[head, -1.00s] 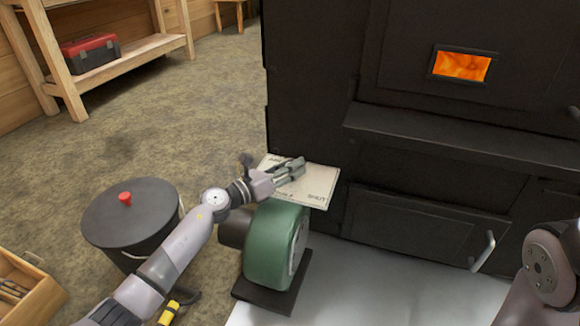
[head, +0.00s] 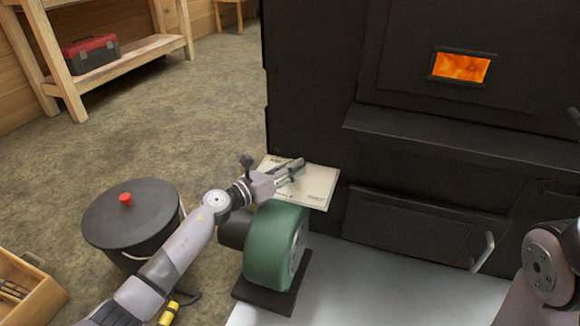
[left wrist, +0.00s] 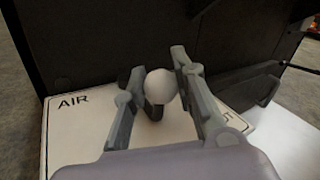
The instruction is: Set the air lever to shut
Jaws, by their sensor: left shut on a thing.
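The air plate (head: 318,188) is a pale panel on top of the green blower, against the black evaporator front. In the left wrist view the plate (left wrist: 75,128) reads AIR at its left. A word at its right is partly hidden by a finger. The air lever's white ball knob (left wrist: 161,83) on a dark stem stands between the fingers of my left gripper (left wrist: 158,88). My left gripper (head: 292,170) is shut on the lever, just above the plate. In the head view its fingers hide the knob. My right gripper is out of view.
The green blower (head: 272,250) stands under my left wrist. A black lidded bucket (head: 130,215) with a red knob is at the left. The firebox door handle (head: 482,252) juts out at the right. A wooden crate (head: 25,290) sits at the lower left.

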